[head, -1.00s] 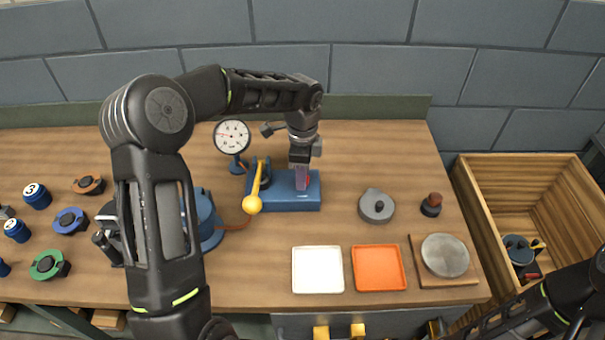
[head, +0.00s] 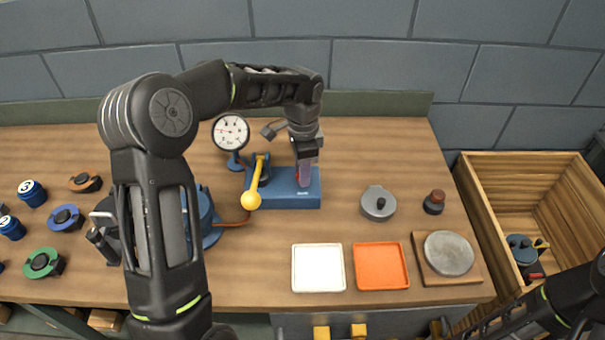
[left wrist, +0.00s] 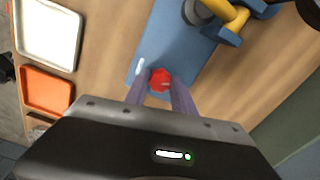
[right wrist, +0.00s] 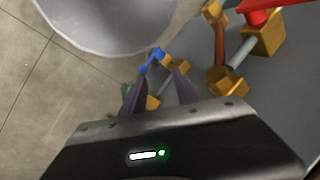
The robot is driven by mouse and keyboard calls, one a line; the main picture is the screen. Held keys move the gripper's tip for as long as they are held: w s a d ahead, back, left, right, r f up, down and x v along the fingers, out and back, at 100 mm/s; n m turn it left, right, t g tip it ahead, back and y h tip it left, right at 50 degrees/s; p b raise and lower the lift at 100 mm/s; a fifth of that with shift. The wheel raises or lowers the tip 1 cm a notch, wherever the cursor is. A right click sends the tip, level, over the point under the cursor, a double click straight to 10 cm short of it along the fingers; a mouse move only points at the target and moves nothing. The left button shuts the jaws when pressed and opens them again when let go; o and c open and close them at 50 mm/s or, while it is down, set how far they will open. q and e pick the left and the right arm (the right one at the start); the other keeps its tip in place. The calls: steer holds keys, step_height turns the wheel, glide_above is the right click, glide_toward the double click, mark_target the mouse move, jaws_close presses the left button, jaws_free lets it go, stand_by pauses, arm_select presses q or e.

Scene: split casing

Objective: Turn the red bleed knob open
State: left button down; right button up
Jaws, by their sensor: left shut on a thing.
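The red bleed knob (left wrist: 160,80) sits on the blue pump base (head: 275,200). My left gripper (left wrist: 160,92) points down over the base with its fingers on either side of the knob, shut on it. In the head view the left gripper (head: 305,175) hides most of the knob. The yellow-handled lever (head: 256,185) stands on the base just left of the gripper. A pressure gauge (head: 231,132) stands behind it. My right gripper (right wrist: 158,95) is well away from the bench objects, with its fingers apart and nothing seen gripped between them.
A white tray (head: 318,288) and an orange tray (head: 381,287) lie at the front. A grey lidded pot (head: 378,212) and a round plate on a board (head: 416,272) are to the right. An open wooden crate (head: 470,200) stands at far right.

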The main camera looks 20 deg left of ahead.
arm_select(q)
steer(key=n+b, duration=0.1)
steer(key=n, duration=0.2)
steer(key=shift+f+n+b, duration=0.1)
steer(key=shift+n+b, duration=0.2)
steer(key=shift+n, duration=0.1)
steer(key=n+b, duration=0.1)
steer(key=n, duration=0.2)
steer(key=shift+n, duration=0.3)
steer(key=n, duration=0.3)
steer(key=shift+n+b, duration=0.3)
steer(key=shift+b, duration=0.1)
steer(key=n, duration=0.3)
steer(key=shift+n, duration=0.3)
steer(key=n, duration=0.3)
steer(key=shift+d+n+b, duration=0.1)
steer(key=shift+n+b, duration=0.2)
steer(key=n, duration=0.4)
steer(key=shift+n, duration=0.3)
steer(key=n, duration=0.3)
steer(key=shift+n, duration=0.3)
steer(key=n+p, duration=0.1)
steer(key=n, duration=0.3)
